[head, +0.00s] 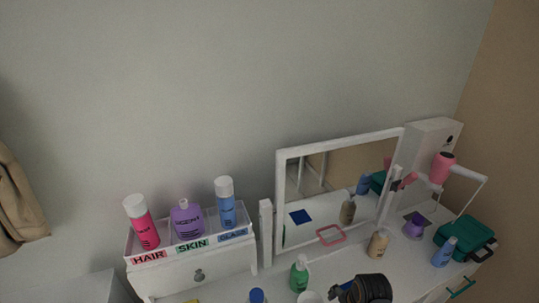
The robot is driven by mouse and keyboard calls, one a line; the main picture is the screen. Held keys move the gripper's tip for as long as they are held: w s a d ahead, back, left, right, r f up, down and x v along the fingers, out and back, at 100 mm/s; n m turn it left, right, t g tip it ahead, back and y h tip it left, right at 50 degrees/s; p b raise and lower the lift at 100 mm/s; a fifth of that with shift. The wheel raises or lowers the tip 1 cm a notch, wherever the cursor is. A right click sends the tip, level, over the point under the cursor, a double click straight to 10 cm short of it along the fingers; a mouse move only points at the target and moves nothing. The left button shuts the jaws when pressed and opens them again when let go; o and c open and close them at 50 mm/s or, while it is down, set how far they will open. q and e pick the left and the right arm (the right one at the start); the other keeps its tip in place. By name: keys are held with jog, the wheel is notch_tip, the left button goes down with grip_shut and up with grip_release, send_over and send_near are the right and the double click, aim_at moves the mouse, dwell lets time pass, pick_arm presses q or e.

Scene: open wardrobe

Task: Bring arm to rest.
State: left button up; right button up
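A dark, ribbed shape (366,290) stands at the bottom edge, right of centre, over the front of the white table. It looks like my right gripper, with small dark parts reaching left, but it is cut off by the frame. I cannot tell whether it is open or shut, and nothing held is clearly visible. My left gripper is not in view.
A white organiser (191,273) with a pink, a purple and a blue bottle stands left. A framed mirror (330,188) rises behind. A green bottle (299,274), a beige bottle (378,243), a blue bottle (444,252) and a green case (465,238) stand nearby. A pink hair dryer (442,167) hangs right.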

jog(key=s+d+r+n+t+h, duration=0.1)
jog(key=s+r+n, duration=0.1)
jog(key=s+n, duration=0.4)
jog(key=s+d+r+n+t, duration=0.1)
jog(key=s+d+r+n, duration=0.2)
jog(key=n, duration=0.5)
jog(key=s+d+f+g+b, duration=0.1)
jog(key=s+f, duration=0.1)
jog(key=f, duration=1.3)
jog(key=s+f+g+b, duration=0.1)
jog(key=s+f, duration=0.1)
jog(key=f, duration=1.2)
jog(key=s+d+f, duration=0.1)
jog(key=s+f, duration=1.4)
jog(key=s, duration=0.3)
jog(key=shift+d+f+m+g, duration=0.15)
jog(key=shift+f+m+g, duration=0.25)
